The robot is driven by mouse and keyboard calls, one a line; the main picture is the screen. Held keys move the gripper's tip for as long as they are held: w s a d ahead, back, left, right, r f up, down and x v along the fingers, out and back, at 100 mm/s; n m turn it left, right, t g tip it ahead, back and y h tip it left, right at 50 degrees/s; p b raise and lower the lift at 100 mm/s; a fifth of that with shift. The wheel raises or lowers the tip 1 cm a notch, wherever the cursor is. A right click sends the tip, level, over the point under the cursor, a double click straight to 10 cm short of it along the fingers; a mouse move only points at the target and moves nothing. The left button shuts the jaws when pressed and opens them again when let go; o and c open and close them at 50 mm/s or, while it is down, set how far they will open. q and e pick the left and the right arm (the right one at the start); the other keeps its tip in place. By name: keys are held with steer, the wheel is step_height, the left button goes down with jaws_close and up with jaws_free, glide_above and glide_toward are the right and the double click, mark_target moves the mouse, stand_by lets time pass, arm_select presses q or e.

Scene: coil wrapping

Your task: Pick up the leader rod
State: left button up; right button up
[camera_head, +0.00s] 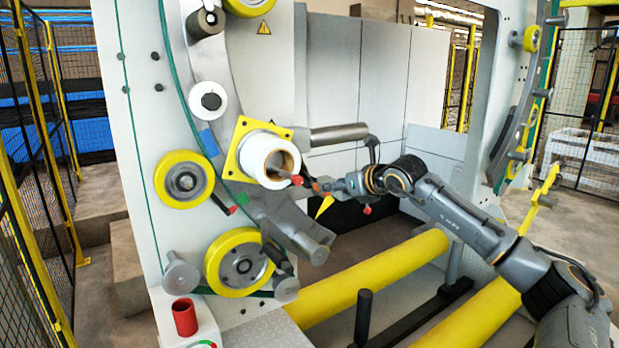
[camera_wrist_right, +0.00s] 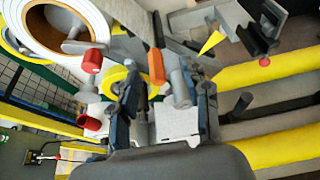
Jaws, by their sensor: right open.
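My right gripper (camera_head: 328,186) reaches in from the right, close to the open end of a white roll (camera_head: 262,156) on the wrapping machine. In the right wrist view the fingers of this gripper (camera_wrist_right: 168,88) are apart. A slim dark rod with an orange sleeve (camera_wrist_right: 156,66) shows just beyond and between the fingers; it may be the leader rod, but I cannot tell for sure. A grey cylinder (camera_wrist_right: 180,86) also lies between the fingers in that view. I cannot tell whether either touches a finger. My left gripper is out of view.
Red-tipped parts (camera_wrist_right: 92,60) stick out beside the fingers. A yellow pointed flag (camera_head: 325,206) hangs just below the gripper. Yellow wheels (camera_head: 238,262) line the machine's ring. Yellow rollers (camera_head: 370,279) lie below the arm. A red cup (camera_head: 184,317) stands at the lower left.

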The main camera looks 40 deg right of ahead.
mark_target(310, 182)
steer(key=p+x, duration=0.2)
steer(key=x, duration=0.1)
steer(key=p+x, duration=0.1)
steer(key=p, duration=0.1)
steer(key=shift+w+a+r, duration=0.1)
steer(key=shift+w+a, duration=0.2)
steer(key=shift+a, duration=0.05)
steer(key=shift+w+f, duration=0.2)
steer(key=shift+f, duration=0.05)
steer(key=shift+r, duration=0.1)
jaws_close()
